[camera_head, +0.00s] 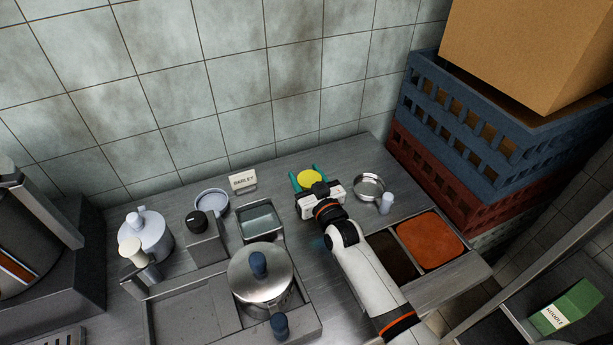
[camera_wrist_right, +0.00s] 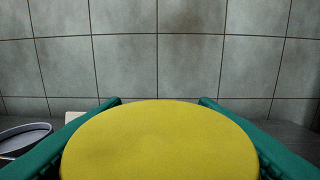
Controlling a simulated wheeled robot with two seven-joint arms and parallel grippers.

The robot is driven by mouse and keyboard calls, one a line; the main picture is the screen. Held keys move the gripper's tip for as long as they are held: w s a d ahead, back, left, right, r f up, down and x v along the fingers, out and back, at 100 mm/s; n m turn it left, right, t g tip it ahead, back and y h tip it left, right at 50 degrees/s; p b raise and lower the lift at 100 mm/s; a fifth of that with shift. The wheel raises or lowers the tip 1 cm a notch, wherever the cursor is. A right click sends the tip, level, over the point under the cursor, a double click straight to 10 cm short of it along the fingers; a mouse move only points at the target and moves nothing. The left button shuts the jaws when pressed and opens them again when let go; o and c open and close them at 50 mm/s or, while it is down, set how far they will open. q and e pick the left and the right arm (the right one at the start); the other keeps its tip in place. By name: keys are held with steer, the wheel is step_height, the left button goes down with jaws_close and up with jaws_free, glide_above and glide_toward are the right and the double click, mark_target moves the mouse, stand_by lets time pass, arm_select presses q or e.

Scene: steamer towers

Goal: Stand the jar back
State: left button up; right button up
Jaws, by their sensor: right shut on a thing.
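The jar shows as a round yellow lid (camera_head: 310,179) near the back of the counter; its body is hidden. My right gripper (camera_head: 308,171) has its green fingers on either side of the jar and is shut on it. In the right wrist view the yellow lid (camera_wrist_right: 160,143) fills the lower middle, between the two green fingers. I cannot tell whether the jar's base touches the counter. A small card reading "BARLEY" (camera_head: 243,181) stands to the left of the jar. My left gripper is not in view.
A steel bowl (camera_head: 369,186) and a small pale blue-grey cylinder (camera_head: 386,204) are right of the jar. Stacked crates (camera_head: 480,135) stand at right. A tiled wall (camera_head: 220,80) is behind.

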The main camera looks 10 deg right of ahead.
steer(key=shift+f+b, duration=0.4)
steer(key=shift+f, duration=0.05)
steer(key=o, duration=1.5)
steer(key=shift+c, duration=1.3)
steer(key=shift+c, duration=0.8)
steer(key=shift+s, duration=0.1)
steer(key=b+v, duration=0.1)
steer(key=v, duration=1)
steer(key=shift+s, duration=0.4)
steer(key=shift+d, duration=0.1)
